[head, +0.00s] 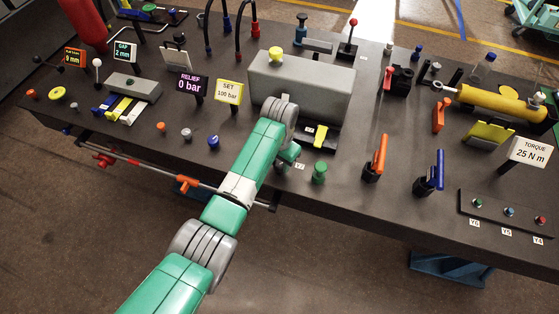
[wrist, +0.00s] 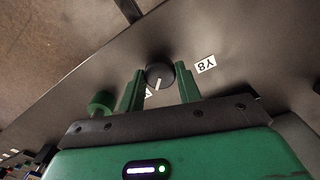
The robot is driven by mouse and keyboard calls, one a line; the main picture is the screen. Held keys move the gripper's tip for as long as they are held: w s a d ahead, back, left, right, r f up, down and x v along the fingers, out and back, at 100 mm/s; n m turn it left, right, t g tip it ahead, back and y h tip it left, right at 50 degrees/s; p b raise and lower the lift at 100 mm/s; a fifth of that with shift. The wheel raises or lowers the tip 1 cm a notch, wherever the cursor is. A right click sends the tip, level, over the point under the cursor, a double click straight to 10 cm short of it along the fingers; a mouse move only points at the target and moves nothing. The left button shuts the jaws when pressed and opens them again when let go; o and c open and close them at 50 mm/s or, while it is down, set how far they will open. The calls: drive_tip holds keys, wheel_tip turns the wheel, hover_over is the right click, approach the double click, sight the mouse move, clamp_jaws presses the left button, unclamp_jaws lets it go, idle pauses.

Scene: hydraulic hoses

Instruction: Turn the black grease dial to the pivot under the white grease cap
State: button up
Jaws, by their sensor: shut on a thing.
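The black grease dial (wrist: 160,75) shows in the wrist view as a round knob with a white pointer line, which points down and slightly left in that picture. My gripper (wrist: 160,85) has its two green fingers on either side of the dial and is shut on it. In the head view my gripper (head: 288,156) is low over the bench, in front of the grey block, and hides the dial. A small pale cap (head: 187,134) stands near the bench's front edge; I cannot tell whether it is the white grease cap.
A white label (wrist: 205,64) lies beside the dial. A green knob (head: 319,173) stands close to my gripper, and the large grey block (head: 302,85) is behind it. Orange (head: 162,128) and blue (head: 213,142) caps flank the pale one. Orange (head: 376,158) and blue (head: 431,172) levers stand farther right.

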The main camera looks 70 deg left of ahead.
sight(279, 164)
drive_tip(key=n+p, duration=0.2)
drive_tip(key=n, duration=0.1)
drive_tip(key=shift+r, duration=0.15)
drive_tip(key=n+p, duration=0.2)
drive_tip(key=n, duration=0.3)
drive_tip(key=shift+n, duration=0.6)
drive_tip(key=o, duration=1)
wheel_tip(279, 164, up, 8)
drive_tip(key=shift+f+p, duration=0.2)
drive_tip(key=shift+p, duration=0.85)
